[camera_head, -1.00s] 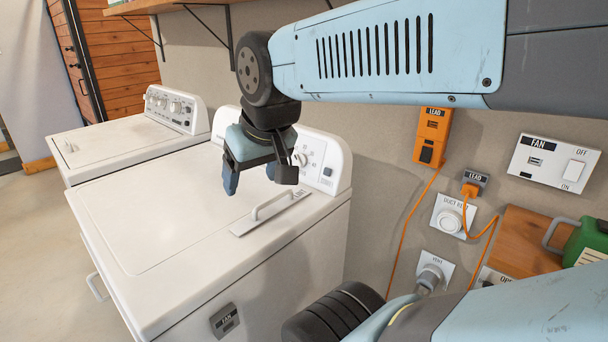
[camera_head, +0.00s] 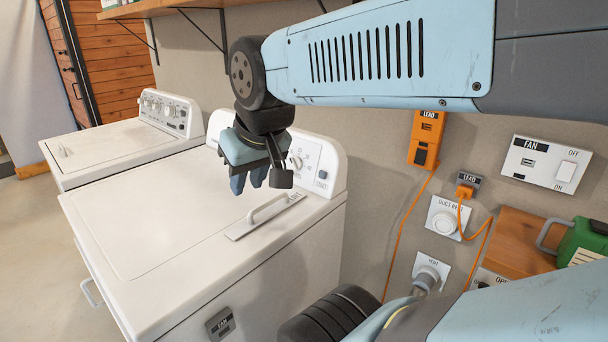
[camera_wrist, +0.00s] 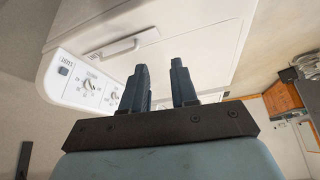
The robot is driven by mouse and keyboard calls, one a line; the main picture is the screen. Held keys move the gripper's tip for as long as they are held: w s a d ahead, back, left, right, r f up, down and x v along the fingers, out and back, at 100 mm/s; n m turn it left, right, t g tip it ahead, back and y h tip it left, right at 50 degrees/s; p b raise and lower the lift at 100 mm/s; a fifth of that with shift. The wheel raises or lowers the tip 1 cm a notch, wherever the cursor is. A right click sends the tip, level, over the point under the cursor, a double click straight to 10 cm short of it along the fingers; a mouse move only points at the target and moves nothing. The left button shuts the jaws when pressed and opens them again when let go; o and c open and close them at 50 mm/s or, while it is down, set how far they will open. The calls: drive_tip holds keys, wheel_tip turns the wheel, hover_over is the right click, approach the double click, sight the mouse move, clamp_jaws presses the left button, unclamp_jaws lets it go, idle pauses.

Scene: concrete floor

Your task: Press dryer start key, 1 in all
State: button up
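The dryer is the large white machine (camera_head: 140,215) with a lid handle, nearest me. The start key (camera_head: 322,174) is a small dark button at the right end of its raised control panel, to the right of a round knob (camera_head: 295,161). The key and its label also show in the wrist view (camera_wrist: 66,63), at upper left. My gripper (camera_head: 248,184) hangs above the dryer's top, in front of the panel and left of the key, apart from it. In the wrist view its two fingers (camera_wrist: 161,85) stand apart with a narrow empty gap. The gripper hides part of the panel.
A raised handle (camera_head: 265,213) lies on the dryer top below my gripper. A second white machine (camera_head: 115,140) stands to the left. On the wall at right are an orange lead box (camera_head: 425,138), a fan switch plate (camera_head: 549,164) and vent fittings. A shelf bracket hangs above.

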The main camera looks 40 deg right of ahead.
clamp_jaws()
idle(1.0)
